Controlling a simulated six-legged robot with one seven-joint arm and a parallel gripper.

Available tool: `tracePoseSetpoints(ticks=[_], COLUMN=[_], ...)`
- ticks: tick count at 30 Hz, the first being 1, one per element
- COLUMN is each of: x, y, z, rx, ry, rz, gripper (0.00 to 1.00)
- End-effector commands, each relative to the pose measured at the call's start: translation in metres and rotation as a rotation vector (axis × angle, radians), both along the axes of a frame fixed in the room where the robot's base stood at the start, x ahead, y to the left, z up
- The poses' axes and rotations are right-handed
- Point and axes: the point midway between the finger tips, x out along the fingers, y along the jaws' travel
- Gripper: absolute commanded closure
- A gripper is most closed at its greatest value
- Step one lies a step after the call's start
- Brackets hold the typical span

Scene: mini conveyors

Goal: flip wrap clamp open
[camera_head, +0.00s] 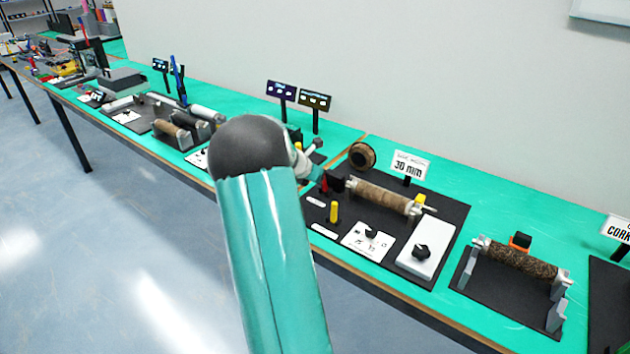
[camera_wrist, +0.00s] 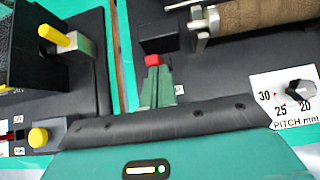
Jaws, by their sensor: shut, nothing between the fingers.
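A small red lever or tab (camera_head: 324,184) stands at the left end of the roll station, by the cork-wrapped roll (camera_head: 380,196). It is likely the wrap clamp, but no readable label confirms this. In the wrist view a red tab (camera_wrist: 152,60) shows at the tip of my gripper (camera_wrist: 157,80), in front of a black block (camera_wrist: 158,35). My gripper's green fingers are together and hold nothing. Whether they touch the red tab I cannot tell. In the head view my arm partly hides this area. A yellow upright lever (camera_head: 333,212) stands nearer the front.
A pitch dial card (camera_head: 368,243) and a white box with a black knob (camera_head: 420,252) lie right of the levers. A 30 mm sign (camera_head: 410,166) stands behind. The wrist view shows a neighbouring board with a yellow handle (camera_wrist: 55,35) at left.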

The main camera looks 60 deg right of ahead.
Motion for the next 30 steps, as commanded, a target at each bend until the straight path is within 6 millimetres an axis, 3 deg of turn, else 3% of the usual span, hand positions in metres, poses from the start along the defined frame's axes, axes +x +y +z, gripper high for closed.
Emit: tracePoseSetpoints(ticks=[6, 30], x=[-0.003, -0.007], y=[-0.011, -0.036], z=[0.005, 0.013], rx=[0.097, 0.092], ry=[-0.019, -0.013], rz=[-0.005, -0.001], gripper=[1.0, 1.0])
